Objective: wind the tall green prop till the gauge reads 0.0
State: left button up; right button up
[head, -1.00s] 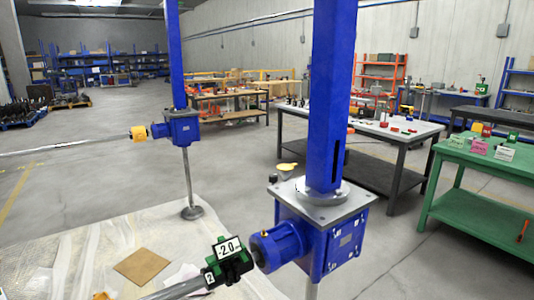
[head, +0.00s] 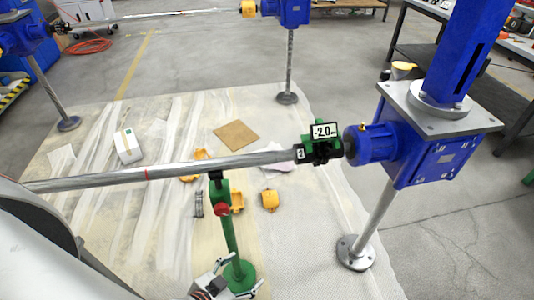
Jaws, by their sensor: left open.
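The green prop (head: 229,222) stands upright on a round green foot, with a red knob on its post and a dark head under the long grey shaft (head: 150,172). The head appears to meet the shaft, but contact is hard to tell. The gauge (head: 324,131) is a white display in a green and black body near the shaft's right end, and reads -2.0. My left gripper (head: 240,274) is open at the bottom of the head view, its fingers overlapping the prop's foot in the picture; its height above the floor is unclear. My right gripper is not in view.
A blue screw jack (head: 420,150) on a steel post stands right of the gauge; another (head: 290,10) stands behind. Plastic sheeting (head: 100,220) covers the floor. A white box (head: 127,146), brown square (head: 236,134) and yellow pieces (head: 269,200) lie on it.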

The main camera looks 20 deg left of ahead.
aim_at(221, 209)
jog(key=j+u, duration=0.1)
jog(key=u, duration=1)
